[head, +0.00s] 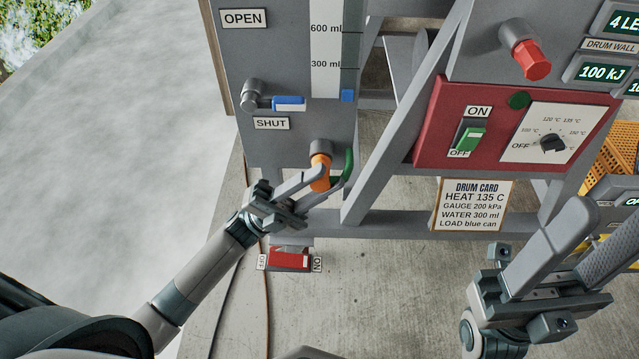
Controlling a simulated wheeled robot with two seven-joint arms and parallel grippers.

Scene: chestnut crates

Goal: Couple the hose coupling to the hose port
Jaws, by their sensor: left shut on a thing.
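The orange hose coupling (319,172) is at the lower part of the grey panel, directly below and against the grey hose port (321,147) in this view. I cannot tell whether it is locked on. My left gripper (327,178) is shut on the coupling, its fingers on either side of it. A dark green piece, possibly the hose (348,163), shows beside the right finger; the rest is hidden. My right gripper (606,208) is at the lower right, its fingers apart and empty, away from the port.
A grey valve with a blue handle (289,103) sits above the port, by the SHUT label. A red switch (289,260) is low beneath my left gripper. Grey frame bars (390,130) stand right of the port. A red hexagonal fitting (531,60) and green switch (469,138) are farther right.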

